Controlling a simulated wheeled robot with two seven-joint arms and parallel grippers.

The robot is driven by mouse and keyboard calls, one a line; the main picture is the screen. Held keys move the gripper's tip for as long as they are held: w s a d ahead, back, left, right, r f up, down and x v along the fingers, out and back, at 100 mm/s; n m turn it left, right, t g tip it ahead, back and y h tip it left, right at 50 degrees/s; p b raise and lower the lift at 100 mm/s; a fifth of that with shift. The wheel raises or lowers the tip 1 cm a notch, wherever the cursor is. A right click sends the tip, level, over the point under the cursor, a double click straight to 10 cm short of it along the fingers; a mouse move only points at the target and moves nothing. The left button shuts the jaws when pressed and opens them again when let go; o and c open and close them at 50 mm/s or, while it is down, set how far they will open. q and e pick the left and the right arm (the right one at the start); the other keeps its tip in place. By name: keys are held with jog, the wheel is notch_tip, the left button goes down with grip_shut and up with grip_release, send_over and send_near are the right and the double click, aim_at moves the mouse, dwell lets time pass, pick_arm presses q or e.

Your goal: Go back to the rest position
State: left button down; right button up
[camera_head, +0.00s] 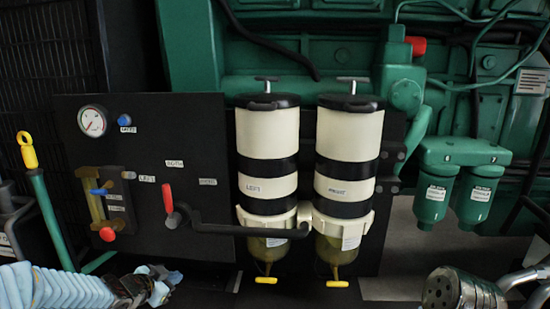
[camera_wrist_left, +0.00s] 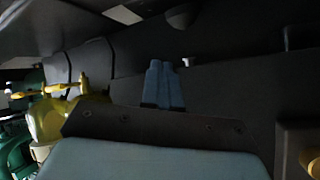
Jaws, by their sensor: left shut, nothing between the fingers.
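My left gripper (camera_head: 158,287) is low in the head view, below the black panel (camera_head: 150,250) and left of the filter bowls. Its blue fingers (camera_wrist_left: 163,84) lie together in the left wrist view, shut with nothing between them. The two cream and black filter canisters, left (camera_head: 267,135) and right (camera_head: 348,135), stand upright to the right of the gripper, apart from it. My right gripper is in neither view.
The panel carries a gauge (camera_head: 92,121), a red-handled lever (camera_head: 169,200) and a red knob (camera_head: 107,234). Yellow drain handles (camera_head: 266,280) hang under the bowls. A yellow-topped dipstick (camera_head: 27,150) stands at left. A ribbed metal cap (camera_head: 455,290) is at lower right.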

pick_arm(q)
jog(key=s+d+f+n+g, duration=0.2)
jog(key=s+f, duration=0.1)
jog(key=f, duration=0.4)
jog(key=s+d+f+n+g, duration=0.1)
jog(key=s+d+f+n, duration=0.15)
jog(key=f, duration=0.45)
jog(key=s+d+f+n+g, duration=0.35)
jog(key=s+f, duration=0.55)
jog(key=s, duration=0.4)
jog(key=s+d+f+n+g, duration=0.3)
jog(key=s+d+f+g, duration=0.2)
jog(key=s+f, duration=0.55)
jog(key=shift+m+t, duration=0.45)
jog(key=shift+m, duration=0.15)
jog(key=d+r, duration=0.3)
jog(key=r, duration=0.1)
jog(key=shift+d, duration=0.4)
